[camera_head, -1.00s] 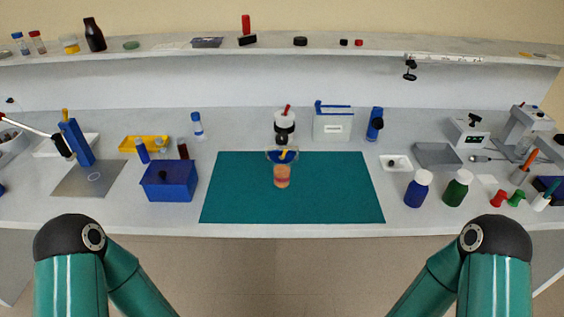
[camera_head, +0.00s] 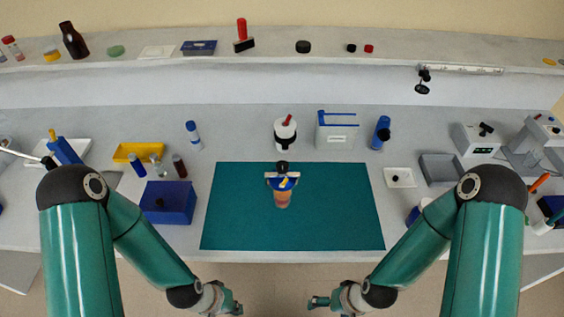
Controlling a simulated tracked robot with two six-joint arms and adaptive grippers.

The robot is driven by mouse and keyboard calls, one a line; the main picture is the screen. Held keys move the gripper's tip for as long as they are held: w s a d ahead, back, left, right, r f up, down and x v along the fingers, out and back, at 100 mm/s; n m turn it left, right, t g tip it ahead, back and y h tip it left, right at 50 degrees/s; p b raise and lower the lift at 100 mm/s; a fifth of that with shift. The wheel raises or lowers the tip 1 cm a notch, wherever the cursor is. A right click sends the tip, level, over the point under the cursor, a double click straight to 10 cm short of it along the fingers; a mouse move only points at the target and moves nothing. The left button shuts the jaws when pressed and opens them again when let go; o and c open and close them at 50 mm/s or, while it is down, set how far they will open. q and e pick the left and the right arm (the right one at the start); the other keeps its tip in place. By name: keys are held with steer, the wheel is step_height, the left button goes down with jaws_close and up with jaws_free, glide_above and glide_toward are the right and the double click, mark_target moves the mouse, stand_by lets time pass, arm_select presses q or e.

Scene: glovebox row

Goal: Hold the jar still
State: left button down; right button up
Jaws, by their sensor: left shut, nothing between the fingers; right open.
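A small clear jar (camera_head: 282,199) with orange-pink contents stands upright near the middle of the teal mat (camera_head: 235,225). A blue rim or funnel-like piece with a yellow bit sits at its top, and a dark round knob shows just behind; how these join is too small to tell. My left gripper (camera_head: 236,304) is shut and empty, in front of the bench edge, below and left of the jar. My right gripper (camera_head: 314,302) is open and empty, in front of the edge, below and right of the jar. Neither gripper touches the jar.
A white container (camera_head: 285,132) with a red top stands behind the mat, beside a white box (camera_head: 336,132) with a blue handle. A blue box (camera_head: 168,203) stands left of the mat. My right arm partly covers a blue bottle (camera_head: 413,214). The mat around the jar is clear.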

arm_select(q)
step_height(320, 180, up, 2)
steer(key=shift+r+p, duration=0.1)
steer(key=shift+p, duration=0.4)
arm_select(e)
step_height(320, 180, up, 2)
steer(key=shift+s+r, duration=0.1)
